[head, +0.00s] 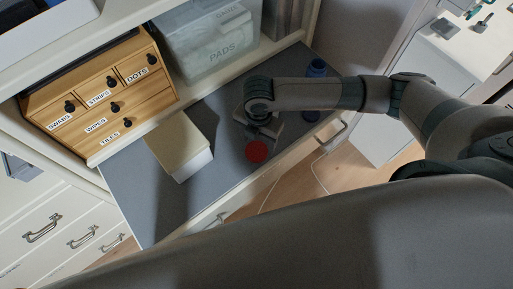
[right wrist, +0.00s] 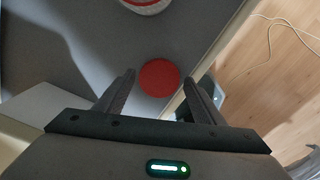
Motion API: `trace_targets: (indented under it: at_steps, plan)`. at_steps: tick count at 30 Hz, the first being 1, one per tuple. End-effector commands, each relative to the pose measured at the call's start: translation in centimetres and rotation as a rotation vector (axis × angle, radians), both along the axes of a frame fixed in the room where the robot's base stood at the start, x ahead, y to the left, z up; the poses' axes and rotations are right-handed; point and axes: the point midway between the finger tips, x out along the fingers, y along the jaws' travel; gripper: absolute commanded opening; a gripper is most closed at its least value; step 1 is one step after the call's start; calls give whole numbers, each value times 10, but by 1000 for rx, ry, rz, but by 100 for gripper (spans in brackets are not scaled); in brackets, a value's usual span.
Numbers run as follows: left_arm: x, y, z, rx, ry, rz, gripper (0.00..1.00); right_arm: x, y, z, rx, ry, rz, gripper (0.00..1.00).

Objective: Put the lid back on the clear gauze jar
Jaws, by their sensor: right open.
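A round red lid (head: 257,151) lies on the grey surface near its front edge; it also shows in the right wrist view (right wrist: 159,80). My right gripper (head: 265,131) is open and points down close to the lid. In the right wrist view its fingertips (right wrist: 159,75) appear on either side of the lid, with nothing gripped; I cannot tell the height gap. A round white thing with a red rim (right wrist: 148,5), possibly the gauze jar, is cut off at the top of the right wrist view. I cannot make out the jar in the head view. My left gripper is not in view.
A pale box (head: 180,150) stands left of the lid. A wooden drawer unit (head: 130,95) and a clear PADS bin (head: 210,45) stand behind. The grey surface (head: 150,205) is clear at front left.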

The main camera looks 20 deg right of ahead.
Motion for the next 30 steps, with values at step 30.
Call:
trace_targets:
  at_steps: [30]
  plan:
    - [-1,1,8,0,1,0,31,0,-1,-24,-1,-1,1,36]
